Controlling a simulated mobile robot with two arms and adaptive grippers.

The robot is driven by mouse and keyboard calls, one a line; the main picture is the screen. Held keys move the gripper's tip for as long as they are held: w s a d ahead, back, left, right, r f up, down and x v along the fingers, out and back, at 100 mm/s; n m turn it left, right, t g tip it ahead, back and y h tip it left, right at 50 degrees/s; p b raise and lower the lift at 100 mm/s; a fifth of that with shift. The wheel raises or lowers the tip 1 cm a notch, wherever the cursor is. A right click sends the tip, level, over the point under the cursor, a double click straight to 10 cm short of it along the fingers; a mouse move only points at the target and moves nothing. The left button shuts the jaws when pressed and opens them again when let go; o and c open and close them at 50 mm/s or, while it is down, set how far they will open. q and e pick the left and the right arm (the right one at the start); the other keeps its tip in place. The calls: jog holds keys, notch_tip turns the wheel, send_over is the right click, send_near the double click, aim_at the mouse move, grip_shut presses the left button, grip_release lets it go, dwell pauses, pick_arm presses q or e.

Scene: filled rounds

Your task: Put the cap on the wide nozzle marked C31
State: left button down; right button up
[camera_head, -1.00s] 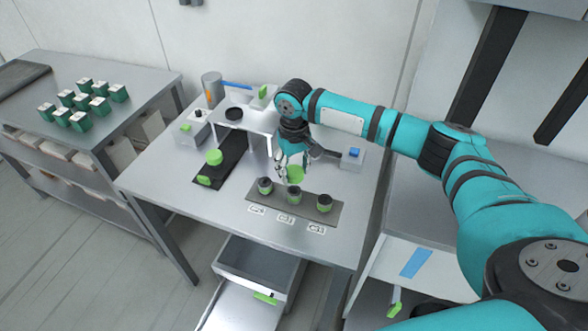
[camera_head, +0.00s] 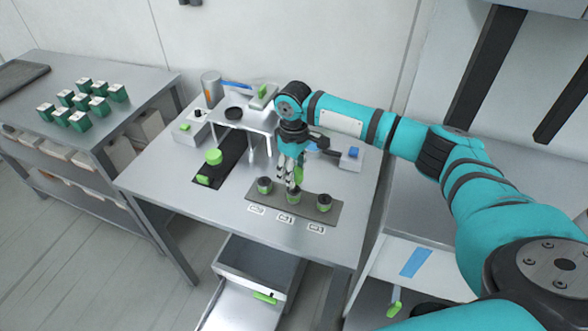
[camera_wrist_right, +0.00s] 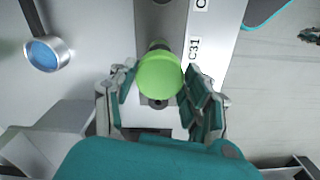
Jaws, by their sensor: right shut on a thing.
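My right gripper (camera_head: 290,178) is shut on the light green cap, over the middle of the three nozzles. In the right wrist view the round green cap (camera_wrist_right: 160,75) sits between the fingers, its face toward the camera. A dark nozzle rim (camera_wrist_right: 158,45) peeks out behind it, beside the label C31 (camera_wrist_right: 194,48). I cannot tell whether cap and nozzle touch. The cap is mostly hidden by the fingers in the head view. My left gripper is not in view.
A left nozzle (camera_head: 264,185) and a right nozzle (camera_head: 324,202) stand close on either side.

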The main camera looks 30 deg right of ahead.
aim_at(294, 190)
jog(key=shift+f+b, duration=2.35)
jog(key=shift+b, duration=0.25)
jog(key=shift+f, duration=0.7)
jog(key=shift+p, duration=0.85)
jog(key=shift+f+p, duration=0.25)
jog(key=shift+p, duration=0.05)
jog(key=o, duration=1.5)
